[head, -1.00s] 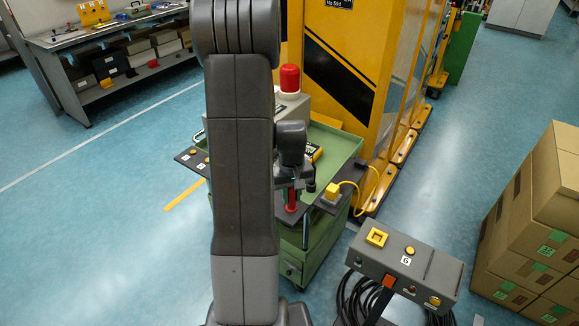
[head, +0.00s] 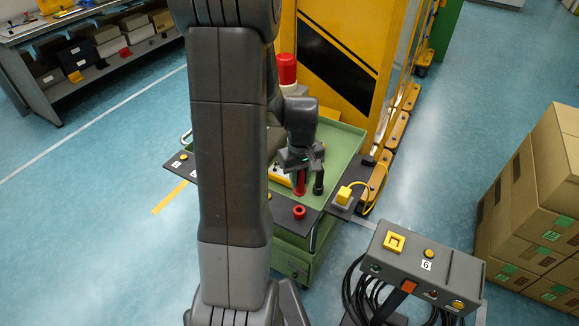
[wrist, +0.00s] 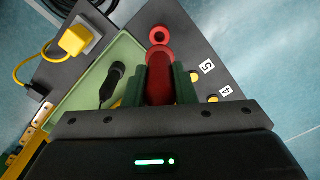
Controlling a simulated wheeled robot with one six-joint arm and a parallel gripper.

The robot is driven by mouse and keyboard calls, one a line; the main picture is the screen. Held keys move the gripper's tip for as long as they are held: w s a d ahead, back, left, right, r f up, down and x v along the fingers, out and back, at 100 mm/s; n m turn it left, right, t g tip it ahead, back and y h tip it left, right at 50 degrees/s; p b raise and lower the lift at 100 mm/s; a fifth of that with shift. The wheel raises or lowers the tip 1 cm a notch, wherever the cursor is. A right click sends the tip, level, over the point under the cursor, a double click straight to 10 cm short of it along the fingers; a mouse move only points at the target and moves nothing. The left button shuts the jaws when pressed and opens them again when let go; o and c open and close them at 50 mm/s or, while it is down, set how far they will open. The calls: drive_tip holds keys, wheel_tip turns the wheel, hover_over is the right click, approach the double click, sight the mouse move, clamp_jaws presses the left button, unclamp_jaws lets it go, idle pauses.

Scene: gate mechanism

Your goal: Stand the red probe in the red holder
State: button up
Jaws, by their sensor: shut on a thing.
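My gripper (head: 299,170) is shut on the red probe (head: 300,184), which hangs below the jaws, roughly upright. In the wrist view the probe (wrist: 160,75) sits between the two green fingers. The red holder (head: 299,212) is a short red ring on the dark front panel of the green cart. In the head view it lies just in front of and below the probe. In the wrist view the holder (wrist: 158,35) shows just beyond the probe's end, its dark opening uncovered. The probe looks out of the holder; its height above the cart is unclear.
A black probe (head: 319,181) stands right of the red one. A yellow plug (head: 344,195) with a cable is on the panel's right. A grey box marked 6 (head: 427,266) stands front right. Cardboard boxes (head: 545,200) are far right. A yellow cabinet (head: 335,60) is behind the cart.

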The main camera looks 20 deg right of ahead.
sight(300, 196)
drive_tip(key=shift+s+f+b, duration=0.15)
drive_tip(key=shift+f+b, duration=0.25)
drive_tip(key=shift+f, duration=0.05)
drive_tip(key=shift+f+b, duration=1.7)
drive_tip(key=shift+f, duration=0.6)
drive_tip(key=shift+f+b, duration=0.4)
drive_tip(key=shift+b, duration=0.05)
drive_tip(key=shift+f+b, duration=0.35)
drive_tip(key=shift+f, duration=0.05)
drive_tip(key=shift+f+b, duration=0.5)
drive_tip(key=shift+f, duration=0.05)
